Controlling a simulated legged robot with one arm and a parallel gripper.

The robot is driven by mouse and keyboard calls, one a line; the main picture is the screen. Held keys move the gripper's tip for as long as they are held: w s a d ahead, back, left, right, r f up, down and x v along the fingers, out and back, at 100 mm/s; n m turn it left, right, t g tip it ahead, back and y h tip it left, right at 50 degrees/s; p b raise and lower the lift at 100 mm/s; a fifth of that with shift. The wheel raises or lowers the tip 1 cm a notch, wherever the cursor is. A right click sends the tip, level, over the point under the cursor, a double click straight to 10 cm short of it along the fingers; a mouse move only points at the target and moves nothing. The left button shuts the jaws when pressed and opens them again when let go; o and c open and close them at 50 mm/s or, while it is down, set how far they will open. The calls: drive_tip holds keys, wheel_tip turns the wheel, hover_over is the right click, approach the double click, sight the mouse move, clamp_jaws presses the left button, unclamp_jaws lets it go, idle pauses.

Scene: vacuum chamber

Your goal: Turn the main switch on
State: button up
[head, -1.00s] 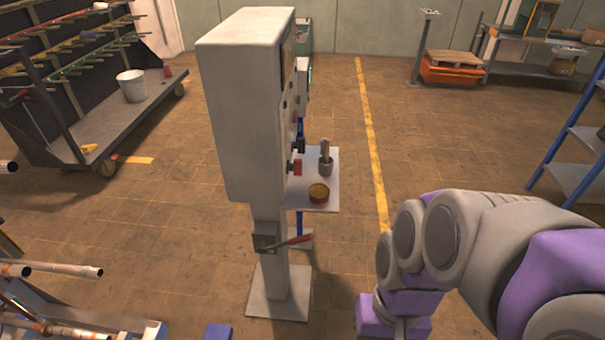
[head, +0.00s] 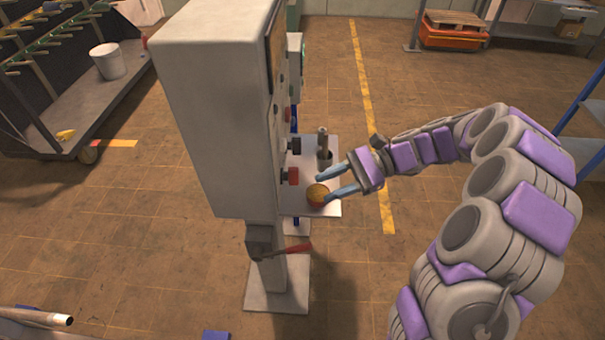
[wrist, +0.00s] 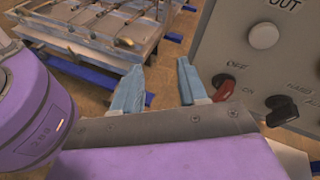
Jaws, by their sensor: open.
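The main switch is a red knob (wrist: 224,87) on the grey control panel (wrist: 262,70), between the labels OFF and ON. It also shows in the head view as a red knob (head: 293,176) on the cabinet's right face. Which label it points at I cannot tell. My gripper (head: 323,185) is open and empty, its blue fingers pointing left toward the panel, above the small shelf. In the wrist view my gripper (wrist: 158,80) has its right finger close beside the red knob; contact is not clear.
A round container (head: 317,194) and a grey cup with a tool (head: 323,152) stand on the shelf (head: 297,206). A black knob (wrist: 281,110) sits right of the switch. A red-handled lever (head: 290,250) juts from the post.

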drive_tip(key=w+d+f+m+t+y, duration=0.3)
drive_tip(key=w+d+f+m, duration=0.15)
drive_tip(key=w, duration=0.25)
drive_tip(key=m+t+y, duration=0.1)
drive_tip(key=m+t, duration=0.1)
drive_tip(key=m, duration=0.1)
approach(290, 176)
drive_tip(key=w+a+b, duration=0.1)
drive_tip(key=a+b, duration=0.1)
drive_tip(key=a, duration=0.5)
drive_tip(key=shift+a+f, duration=0.2)
drive_tip(key=shift+f, duration=0.1)
drive_tip(key=shift+d, duration=0.1)
clamp_jaws()
